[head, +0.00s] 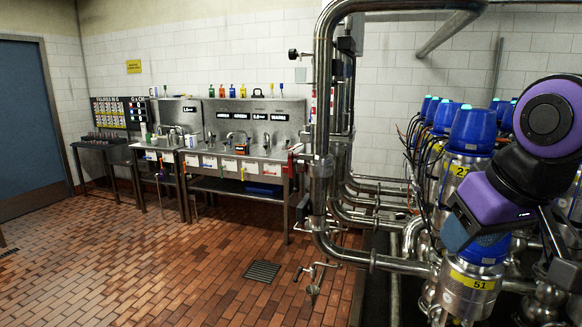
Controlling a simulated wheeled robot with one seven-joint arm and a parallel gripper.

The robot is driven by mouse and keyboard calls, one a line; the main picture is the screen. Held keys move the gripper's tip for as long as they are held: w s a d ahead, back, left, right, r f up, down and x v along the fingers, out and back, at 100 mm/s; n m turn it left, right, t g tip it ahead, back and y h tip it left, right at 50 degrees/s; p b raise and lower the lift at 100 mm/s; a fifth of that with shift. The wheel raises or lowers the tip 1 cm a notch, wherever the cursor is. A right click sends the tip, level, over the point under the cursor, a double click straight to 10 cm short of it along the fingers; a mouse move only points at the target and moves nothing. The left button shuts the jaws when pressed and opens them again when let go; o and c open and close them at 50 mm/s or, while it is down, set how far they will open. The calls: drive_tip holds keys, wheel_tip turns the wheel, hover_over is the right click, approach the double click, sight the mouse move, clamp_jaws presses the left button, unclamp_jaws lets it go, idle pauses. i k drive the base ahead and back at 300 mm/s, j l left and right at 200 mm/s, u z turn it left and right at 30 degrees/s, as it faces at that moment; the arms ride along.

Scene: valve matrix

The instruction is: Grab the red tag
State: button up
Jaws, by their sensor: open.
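I cannot pick out a red tag for certain. A small red item (221,91) stands in the row of coloured items on top of the back panel of the steel bench, too small to make out. A larger red object (291,167) is at the right end of the same bench, and its shape is unclear. My arm shows at the right edge in purple and black, in front of the valves. I cannot make out my gripper's fingers.
Blue-capped valves (472,130) crowd the right side, beside thick steel pipes (322,120). A steel bench (235,165) stands along the back wall, with a dark table (100,142) to its left. The tiled floor (150,260) is clear, with a drain grate (262,272).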

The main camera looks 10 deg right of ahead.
sight(289, 170)
drive_tip(key=j+z, duration=0.1)
drive_tip(key=z, duration=0.45)
drive_tip(key=i+j+z, duration=0.15)
drive_tip(key=j+z, duration=0.15)
drive_tip(key=j, duration=0.15)
drive_tip(key=j+z, duration=0.3)
drive_tip(key=j, duration=0.2)
drive_tip(key=i+j+z, duration=0.1)
drive_tip(key=j+z, duration=0.2)
drive_tip(key=j, duration=0.2)
drive_tip(key=i+j, duration=0.1)
drive_tip(key=j, duration=0.85)
drive_tip(key=i+j+z, duration=0.1)
drive_tip(key=j, duration=0.85)
drive_tip(key=i+j, duration=0.1)
drive_tip(key=i, duration=0.2)
